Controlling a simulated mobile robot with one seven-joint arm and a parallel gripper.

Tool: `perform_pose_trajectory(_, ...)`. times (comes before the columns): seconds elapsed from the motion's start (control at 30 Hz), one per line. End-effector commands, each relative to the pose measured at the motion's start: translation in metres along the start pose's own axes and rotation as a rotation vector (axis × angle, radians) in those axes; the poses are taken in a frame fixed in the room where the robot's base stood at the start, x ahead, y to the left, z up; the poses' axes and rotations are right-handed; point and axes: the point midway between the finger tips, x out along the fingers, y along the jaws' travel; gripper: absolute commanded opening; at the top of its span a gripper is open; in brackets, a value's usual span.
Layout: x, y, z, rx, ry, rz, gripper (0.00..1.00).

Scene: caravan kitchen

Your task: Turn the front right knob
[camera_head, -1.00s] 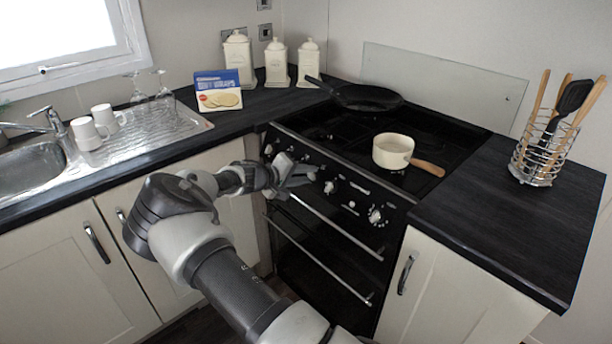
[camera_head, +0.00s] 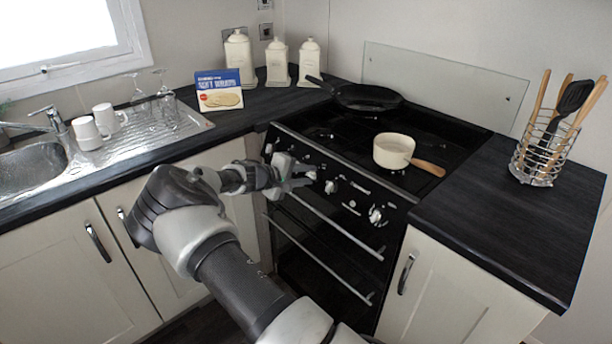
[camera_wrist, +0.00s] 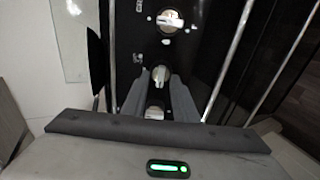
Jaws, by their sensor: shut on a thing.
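My gripper (camera_head: 306,177) is at the black front panel of the cooker, which carries a row of pale silver knobs. In the wrist view my two fingers (camera_wrist: 160,88) stand on either side of a knob (camera_wrist: 160,74), shut on it near their tips. Another knob (camera_wrist: 155,112) shows deeper between the fingers, and one more (camera_wrist: 170,20) lies beyond the tips. In the head view a free knob (camera_head: 331,187) is just right of my fingertips, and another (camera_head: 375,215) is at the right end of the row. My gripper hides the held knob there.
A cream saucepan (camera_head: 393,150) with a wooden handle and a black frying pan (camera_head: 366,97) are on the hob. Long oven handles (camera_head: 335,230) run below the knobs. The right worktop (camera_head: 480,215) is mostly clear, with a utensil rack (camera_head: 538,160) at its back.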

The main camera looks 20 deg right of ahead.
Motion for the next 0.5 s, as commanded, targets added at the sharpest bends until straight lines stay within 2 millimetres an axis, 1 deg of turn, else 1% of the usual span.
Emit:
perform_pose_trajectory(0.03, -0.0002, -0.0004, -0.0001, 0.0, 0.0, -0.001, 0.3)
perform_pose_trajectory(0.1, -0.0002, -0.0004, -0.0001, 0.0, 0.0, -0.001, 0.42)
perform_pose_trajectory(0.13, -0.0002, -0.0004, 0.0, 0.001, 0.0, 0.0, 0.45)
perform_pose_trajectory(0.4, -0.0004, -0.0001, -0.0001, 0.001, 0.0, 0.0, 0.45)
perform_pose_trajectory(0.5, -0.0051, 0.0002, -0.0006, 0.001, 0.001, 0.0, 0.45)
